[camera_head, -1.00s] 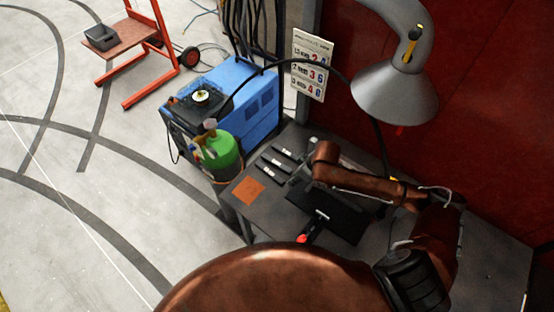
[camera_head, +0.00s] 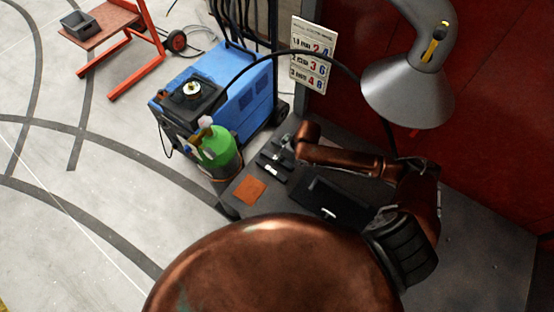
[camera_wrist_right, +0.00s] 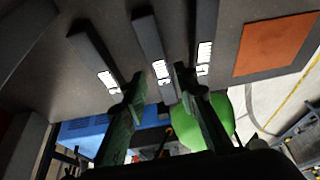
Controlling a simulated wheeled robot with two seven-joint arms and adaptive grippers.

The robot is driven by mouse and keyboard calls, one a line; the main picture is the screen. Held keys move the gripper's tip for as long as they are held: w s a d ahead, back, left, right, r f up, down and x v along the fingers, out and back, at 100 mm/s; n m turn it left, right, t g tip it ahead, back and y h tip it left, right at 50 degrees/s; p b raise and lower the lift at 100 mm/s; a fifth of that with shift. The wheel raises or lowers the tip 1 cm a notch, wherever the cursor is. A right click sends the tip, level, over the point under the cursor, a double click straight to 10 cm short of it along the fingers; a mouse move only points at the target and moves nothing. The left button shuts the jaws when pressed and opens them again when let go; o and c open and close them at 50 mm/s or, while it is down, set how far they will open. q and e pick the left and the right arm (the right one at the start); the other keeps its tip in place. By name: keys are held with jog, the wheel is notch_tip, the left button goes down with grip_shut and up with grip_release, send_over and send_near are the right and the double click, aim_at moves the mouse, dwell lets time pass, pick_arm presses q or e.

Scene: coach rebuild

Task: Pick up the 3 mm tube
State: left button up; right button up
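Three dark tubes with white labels lie side by side on the grey table: a left tube (camera_wrist_right: 88,46), a middle tube (camera_wrist_right: 148,38) and a right tube (camera_wrist_right: 206,22) in the right wrist view. The labels are too small to read, so I cannot tell which is the 3 mm tube. In the head view, the tubes (camera_head: 272,168) are small and partly covered by my right gripper (camera_head: 284,143). In the wrist view my right gripper (camera_wrist_right: 160,76) is open, its fingertips apart with the middle tube's label end between them. My left gripper is not in view.
An orange square (camera_head: 250,190) lies at the table's left edge, near a black tray (camera_head: 325,203). A green gas cylinder (camera_head: 218,147) and a blue welding machine (camera_head: 240,100) stand beyond that edge. A lamp (camera_head: 405,92) hangs over the table before a red wall.

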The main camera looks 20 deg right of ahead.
jog(key=shift+x, duration=1.2)
jog(key=shift+w+a+f, duration=0.1)
jog(key=shift+w+f, duration=0.05)
jog(key=shift+f, duration=0.1)
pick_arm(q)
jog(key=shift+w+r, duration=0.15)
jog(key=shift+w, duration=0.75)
pick_arm(e)
grip_shut()
